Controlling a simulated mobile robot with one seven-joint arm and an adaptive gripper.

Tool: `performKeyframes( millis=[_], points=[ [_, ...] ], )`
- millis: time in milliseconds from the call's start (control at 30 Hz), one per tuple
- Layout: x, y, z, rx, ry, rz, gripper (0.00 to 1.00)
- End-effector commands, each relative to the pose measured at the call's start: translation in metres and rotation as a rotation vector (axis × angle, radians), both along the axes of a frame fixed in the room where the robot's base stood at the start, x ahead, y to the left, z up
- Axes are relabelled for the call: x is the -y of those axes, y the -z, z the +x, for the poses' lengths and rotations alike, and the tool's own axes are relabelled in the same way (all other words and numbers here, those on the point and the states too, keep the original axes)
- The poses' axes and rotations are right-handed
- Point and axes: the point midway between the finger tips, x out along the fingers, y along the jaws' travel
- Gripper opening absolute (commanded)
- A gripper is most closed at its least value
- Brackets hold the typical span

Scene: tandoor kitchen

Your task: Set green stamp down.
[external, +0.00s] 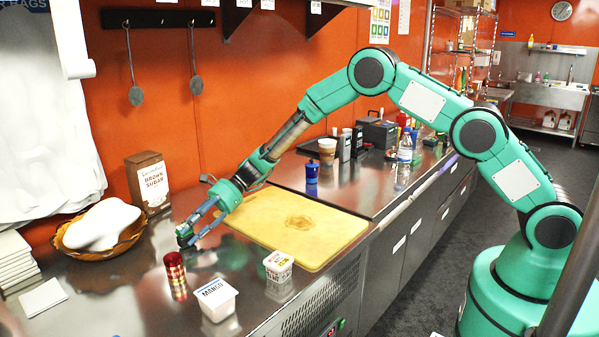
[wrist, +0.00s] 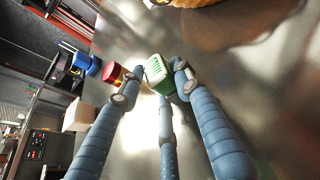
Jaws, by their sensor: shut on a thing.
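The green stamp (wrist: 158,72), green with a pale ribbed face, sits between the fingertips of my gripper (wrist: 150,90) in the wrist view. My gripper is shut on it. The stamp is small there and mostly hidden by the fingers. I cannot tell whether it touches the counter.
A red shaker (external: 175,270) stands just in front of my gripper. A mango tub (external: 216,299) and another small tub (external: 278,265) stand nearer the front edge. A basket (external: 100,243) is at left, a brown sugar box (external: 148,182) behind, a yellow cutting board (external: 290,228) at right.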

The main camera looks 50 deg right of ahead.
Motion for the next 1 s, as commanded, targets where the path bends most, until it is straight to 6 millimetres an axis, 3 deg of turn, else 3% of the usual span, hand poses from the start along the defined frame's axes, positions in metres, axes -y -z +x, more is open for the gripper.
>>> performKeyframes(
  millis=[467,500,1000],
  points=[
    [-0.0001,0.0054,0.0005,0.001,0.001,0.001,0.07],
    [-0.0001,0.0051,0.0006,0.002,0.0,0.001,0.39],
    [0.0037,0.0009,0.0006,0.001,0.001,0.001,0.41]
  ],
)
